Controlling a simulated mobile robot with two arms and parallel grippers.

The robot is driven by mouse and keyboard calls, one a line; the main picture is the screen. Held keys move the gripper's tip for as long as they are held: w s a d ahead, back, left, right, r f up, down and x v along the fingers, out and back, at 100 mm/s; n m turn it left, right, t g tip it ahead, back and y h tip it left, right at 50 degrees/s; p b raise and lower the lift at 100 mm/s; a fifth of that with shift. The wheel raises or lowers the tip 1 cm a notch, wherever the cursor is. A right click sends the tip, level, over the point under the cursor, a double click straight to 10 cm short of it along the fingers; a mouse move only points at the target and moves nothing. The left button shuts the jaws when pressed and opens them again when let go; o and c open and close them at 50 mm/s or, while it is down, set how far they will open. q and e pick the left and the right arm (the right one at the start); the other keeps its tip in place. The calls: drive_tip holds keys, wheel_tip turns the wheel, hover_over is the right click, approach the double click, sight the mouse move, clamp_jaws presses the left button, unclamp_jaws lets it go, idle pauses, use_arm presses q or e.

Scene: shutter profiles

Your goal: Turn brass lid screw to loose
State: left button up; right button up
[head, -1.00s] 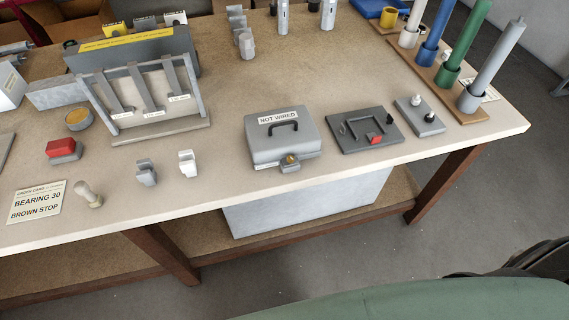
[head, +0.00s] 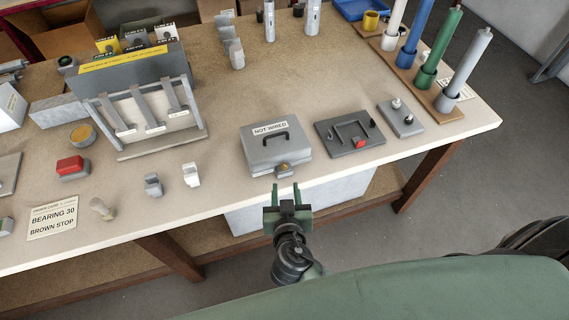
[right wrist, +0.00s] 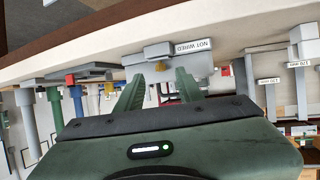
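The brass lid screw (head: 283,167) is on the front edge of a closed grey box (head: 262,157) with a black handle and a "NOT WIRED" label. The screw's turn position is too small to read. My right gripper (head: 286,188) is open and empty, its fingers pointing at the box from just in front of the bench edge. A gap shows between its fingertips and the screw. In the right wrist view the box (right wrist: 198,62) lies beyond the open fingers (right wrist: 159,80). My left gripper is not in view.
A grey plate with a red-ended part (head: 350,138) sits right of the box, with a small switch block (head: 401,118) beyond it. Two small clips (head: 190,174) stand left of the box. The bench's front edge (head: 335,175) runs between my gripper and the box.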

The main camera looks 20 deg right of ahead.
sight(284, 167)
drive_tip(key=w, duration=0.2)
drive_tip(key=w+d+p, duration=0.1)
drive_tip(key=w, duration=0.1)
drive_tip(key=w+f+p, duration=0.1)
drive_tip(key=w, duration=0.1)
drive_tip(key=shift+w+d, duration=0.2)
drive_tip(key=shift+d, duration=0.1)
drive_tip(key=shift+w+d+f+p, duration=0.1)
drive_tip(key=shift+w+f+p, duration=0.2)
drive_tip(key=shift+w, duration=0.1)
clamp_jaws()
